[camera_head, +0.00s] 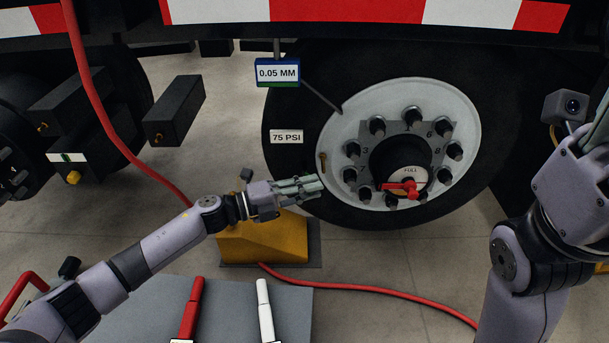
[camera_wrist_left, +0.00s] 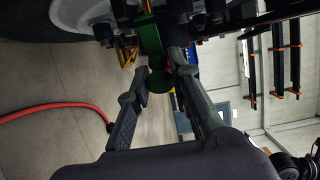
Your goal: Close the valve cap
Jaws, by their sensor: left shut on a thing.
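The wheel's brass valve stem (camera_head: 322,163) stands on the left side of the white rim, below the 75 PSI label. My left gripper (camera_head: 318,184) is in front of the tyre, with its fingertips just below the stem in the picture. I cannot tell whether they touch it. In the left wrist view, my left gripper (camera_wrist_left: 160,84) is shut on a dark green piece (camera_wrist_left: 163,80) with a rounded end. I cannot tell whether this is the valve cap. My right gripper (camera_head: 597,128) shows only partly at the right edge, its fingertips unclear.
A red-handled valve (camera_head: 402,188) sits at the hub, ringed by several lug nuts. A yellow wheel chock (camera_head: 262,243) stands below my left gripper. A red hose (camera_head: 370,291) crosses the floor. A grey surface (camera_head: 230,300) holds a red and a white marker.

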